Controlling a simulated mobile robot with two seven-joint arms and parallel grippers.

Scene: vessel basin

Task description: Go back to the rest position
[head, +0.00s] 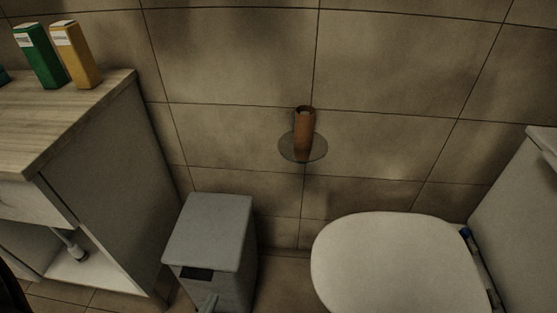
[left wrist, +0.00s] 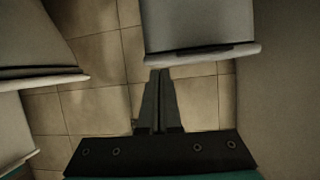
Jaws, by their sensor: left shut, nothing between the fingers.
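My left gripper (left wrist: 159,76) shows in the left wrist view. Its two dark fingers lie together, shut with nothing between them, and point toward the front edge of a grey bin (left wrist: 190,28). I cannot tell whether the fingertips touch the bin. In the head view the bin (head: 213,232) stands on the floor with its lid down. A small grey part shows low in front of it, and I cannot tell whether it is a pedal or a fingertip. My right gripper is in neither view.
A wood-topped cabinet (head: 75,110) with an open lower shelf stands left, bearing a green box (head: 40,57) and a yellow box (head: 77,55). A toilet (head: 395,262) stands right. A brown cylinder (head: 304,130) stands on a round wall shelf (head: 290,150). Tiled floor (left wrist: 100,60) is partly clear.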

